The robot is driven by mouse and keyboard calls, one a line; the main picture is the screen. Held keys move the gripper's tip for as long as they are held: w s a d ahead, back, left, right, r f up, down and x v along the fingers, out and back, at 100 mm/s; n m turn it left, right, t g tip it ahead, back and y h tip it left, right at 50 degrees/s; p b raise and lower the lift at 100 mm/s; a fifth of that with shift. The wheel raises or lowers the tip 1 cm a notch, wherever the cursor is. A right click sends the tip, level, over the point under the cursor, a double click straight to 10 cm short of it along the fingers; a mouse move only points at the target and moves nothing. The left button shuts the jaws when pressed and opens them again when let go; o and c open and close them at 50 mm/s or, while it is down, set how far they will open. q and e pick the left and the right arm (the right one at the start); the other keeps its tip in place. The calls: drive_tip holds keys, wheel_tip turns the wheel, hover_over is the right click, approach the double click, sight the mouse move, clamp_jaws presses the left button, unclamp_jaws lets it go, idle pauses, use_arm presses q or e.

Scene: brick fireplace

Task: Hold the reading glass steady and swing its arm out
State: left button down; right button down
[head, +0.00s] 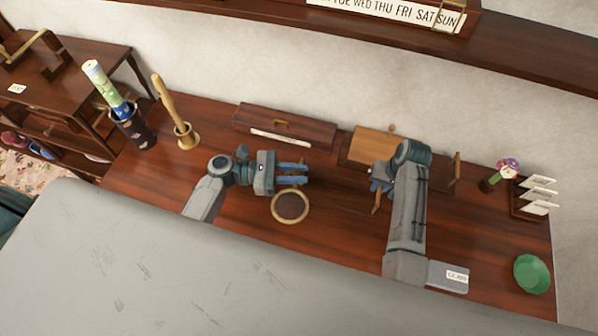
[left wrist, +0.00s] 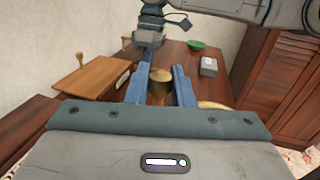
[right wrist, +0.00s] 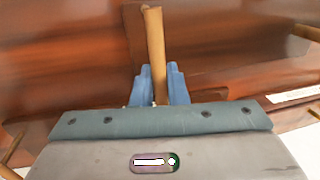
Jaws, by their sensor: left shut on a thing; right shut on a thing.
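The reading glass shows in the head view as a pale ring (head: 290,221) with a dark middle, just in front of my left gripper (head: 304,173). In the left wrist view, a short brass cylinder (left wrist: 160,86) stands between the fingers of my left gripper, which is shut on it. The ring's edge (left wrist: 214,105) shows beside the right finger. My right gripper (head: 377,187) is shut on a slim tan rod (right wrist: 154,45), which stands out beyond its fingers in the right wrist view. The rod (head: 376,205) also shows in the head view. I cannot tell whether it joins the ring.
A long dark box (head: 310,133) and a wooden box with a lighter top (head: 371,144) stand at the back. A brass pot with a pestle (head: 187,138) is left. A green dish (head: 532,273), a letter rack (head: 530,205) and a grey tin (head: 447,275) are right.

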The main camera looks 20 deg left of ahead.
use_arm(q)
drive_tip(key=shift+a, duration=0.15)
drive_tip(key=c, duration=1.3)
unclamp_jaws()
drive_tip(key=v, duration=1.2)
drive_tip(key=shift+w, duration=0.1)
use_arm(e)
drive_tip(key=c, duration=1.3)
unclamp_jaws()
drive_tip(key=shift+c, duration=0.2)
